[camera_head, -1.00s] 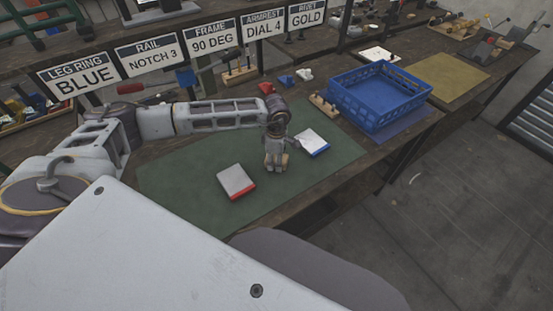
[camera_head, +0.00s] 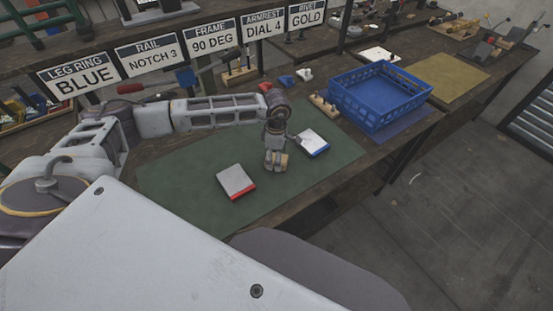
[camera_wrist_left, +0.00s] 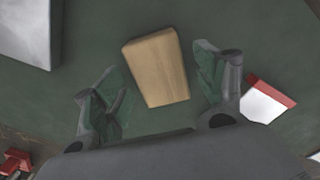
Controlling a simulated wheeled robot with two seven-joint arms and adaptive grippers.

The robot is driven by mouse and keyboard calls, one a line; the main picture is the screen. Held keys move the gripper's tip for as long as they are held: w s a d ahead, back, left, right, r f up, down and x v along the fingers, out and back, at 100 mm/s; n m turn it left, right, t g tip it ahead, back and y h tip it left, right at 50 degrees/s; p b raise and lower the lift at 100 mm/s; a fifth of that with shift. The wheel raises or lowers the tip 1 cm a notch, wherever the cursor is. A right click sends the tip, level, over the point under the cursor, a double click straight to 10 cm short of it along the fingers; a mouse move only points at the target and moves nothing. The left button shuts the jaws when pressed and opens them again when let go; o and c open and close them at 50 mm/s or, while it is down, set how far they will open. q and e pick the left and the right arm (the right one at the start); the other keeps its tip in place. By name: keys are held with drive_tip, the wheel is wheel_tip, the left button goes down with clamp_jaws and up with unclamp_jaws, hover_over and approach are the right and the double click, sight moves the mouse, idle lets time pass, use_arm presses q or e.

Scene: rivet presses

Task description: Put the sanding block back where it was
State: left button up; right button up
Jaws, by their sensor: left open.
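The sanding block, a plain tan wooden block (camera_wrist_left: 157,67), lies on the green mat (camera_head: 185,178). In the wrist view it is between the two spread fingers of my left gripper (camera_wrist_left: 160,85), with green showing on both sides of it. In the head view my left gripper (camera_head: 274,160) points down over the mat, and only a small tan part of the block (camera_head: 284,161) shows beside the fingers. The gripper is open and holds nothing. My right gripper is not in view.
A grey-topped pad with a red edge (camera_head: 236,182) and a white-topped pad with a blue edge (camera_head: 313,142) lie on the mat on either side of the gripper. A blue crate (camera_head: 378,100) stands to the right. Signs (camera_head: 150,54) line the back. The mat's front is clear.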

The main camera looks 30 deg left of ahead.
use_arm(q)
wheel_tip(320, 180, up, 4)
wheel_tip(320, 180, up, 5)
drive_tip(key=shift+f+b, duration=0.2)
drive_tip(key=shift+b, duration=0.2)
drive_tip(key=shift+r, duration=0.9)
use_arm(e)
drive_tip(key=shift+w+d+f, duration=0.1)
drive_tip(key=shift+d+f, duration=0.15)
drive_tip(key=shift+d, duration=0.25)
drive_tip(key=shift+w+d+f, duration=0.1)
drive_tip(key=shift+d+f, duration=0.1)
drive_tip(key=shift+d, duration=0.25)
